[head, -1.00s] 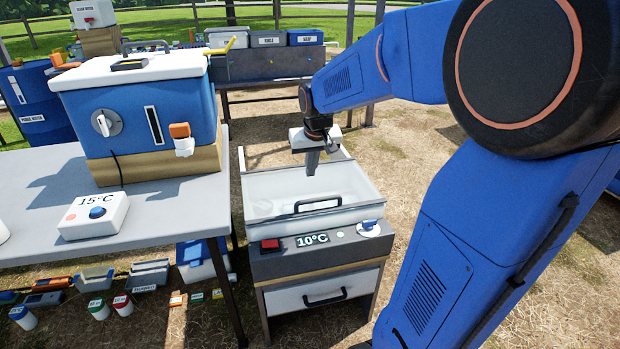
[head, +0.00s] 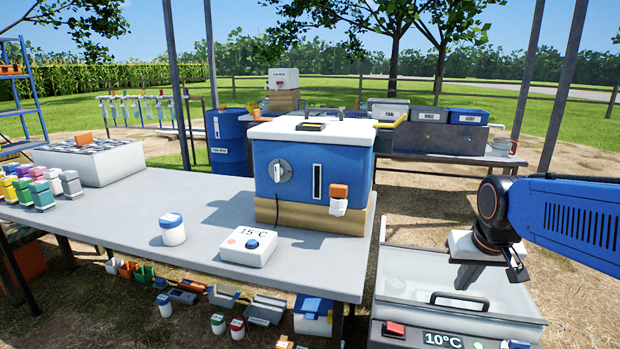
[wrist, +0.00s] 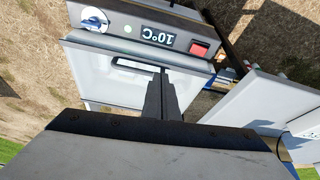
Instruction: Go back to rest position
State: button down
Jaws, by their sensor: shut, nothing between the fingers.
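My gripper (head: 487,277) is at the right of the head view, above the white-walled basin of the cooler unit (head: 395,325). In the wrist view my gripper (wrist: 168,75) shows its dark fingers together with nothing held. The cooler unit's front panel also shows in the wrist view (wrist: 120,28), with a 10°C display, a red button and a blue-and-white knob. The fingers overlap the unit's front in that view; I cannot tell the exact gap.
A grey table (head: 110,225) stands left of the unit. It holds a blue box with a white lid (head: 295,180), a 15°C controller (head: 246,247) and a white jar (head: 172,229). Several bottles and trays lie underneath. Open ground is behind the unit.

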jog(key=s+a+f+n, duration=0.1)
jog(key=s+a+f, duration=0.1)
jog(key=s, duration=0.5)
jog(key=s+a+f, duration=0.2)
jog(key=s+a, duration=0.1)
jog(key=s, duration=0.5)
jog(key=shift+s+n+y, duration=0.25)
jog(key=shift+n+y, duration=0.05)
jog(key=shift+n, duration=0.1)
